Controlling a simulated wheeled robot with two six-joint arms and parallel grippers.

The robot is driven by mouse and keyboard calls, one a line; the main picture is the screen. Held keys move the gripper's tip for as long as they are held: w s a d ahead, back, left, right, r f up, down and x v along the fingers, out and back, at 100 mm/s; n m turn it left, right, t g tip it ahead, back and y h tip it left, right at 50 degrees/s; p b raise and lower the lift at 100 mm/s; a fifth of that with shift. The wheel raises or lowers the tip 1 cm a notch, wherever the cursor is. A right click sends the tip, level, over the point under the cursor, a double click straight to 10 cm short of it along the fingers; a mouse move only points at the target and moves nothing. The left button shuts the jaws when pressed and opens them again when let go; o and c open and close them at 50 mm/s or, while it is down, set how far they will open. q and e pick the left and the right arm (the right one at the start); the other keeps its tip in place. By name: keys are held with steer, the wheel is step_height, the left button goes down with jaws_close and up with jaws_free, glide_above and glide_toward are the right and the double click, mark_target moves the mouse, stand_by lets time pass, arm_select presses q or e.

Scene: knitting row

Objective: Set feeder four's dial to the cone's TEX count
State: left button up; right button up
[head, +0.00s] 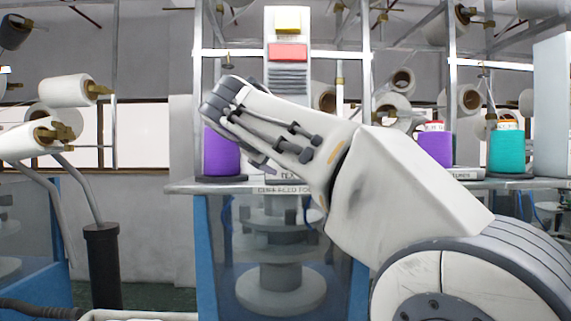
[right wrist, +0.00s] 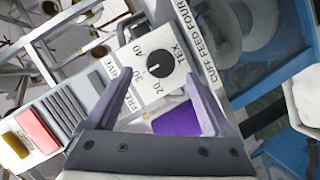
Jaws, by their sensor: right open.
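The dial (right wrist: 154,70) shows in the right wrist view as a black knob on a white plate. The plate reads TEX, with 20, 30 and 40 around the knob, and CUFF FEED FOUR along its side. A small pale mark on the knob is too small to read surely. My right gripper (right wrist: 158,75) is open, its fingers on either side of the knob in the picture; I see no contact. A purple cone (right wrist: 178,119) lies partly behind the right finger; its count is not readable. In the head view my right arm hides the dial. My left gripper is not in view.
In the head view a purple cone (head: 220,155) stands left of my arm on the shelf. Another purple cone (head: 435,148) and a teal cone (head: 506,150) stand to the right. A tower with yellow and red blocks (head: 289,52) rises behind my arm.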

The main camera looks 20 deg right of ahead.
steer(key=b+v, duration=0.1)
steer(key=v, duration=0.5)
steer(key=shift+a+f, duration=0.1)
steer(key=shift+f, duration=0.05)
steer(key=s+a+f+n+g+y, duration=0.1)
steer(key=s+a+f+g+y, duration=0.15)
steer(key=f, duration=0.65)
steer(key=s+a+f+n+g+y, duration=0.15)
steer(key=a+f, duration=0.25)
steer(key=f, duration=0.4)
steer(key=s+a+f+n+g+y, duration=0.15)
steer(key=a+f, duration=0.25)
steer(key=f, duration=0.5)
steer(key=s+f+m+g+y+b, duration=0.1)
steer(key=s+f+g+y, duration=0.3)
steer(key=s+f, duration=1.9)
steer(key=f+m+g, duration=0.1)
steer(key=g, duration=0.2)
steer(key=shift+a, duration=0.4)
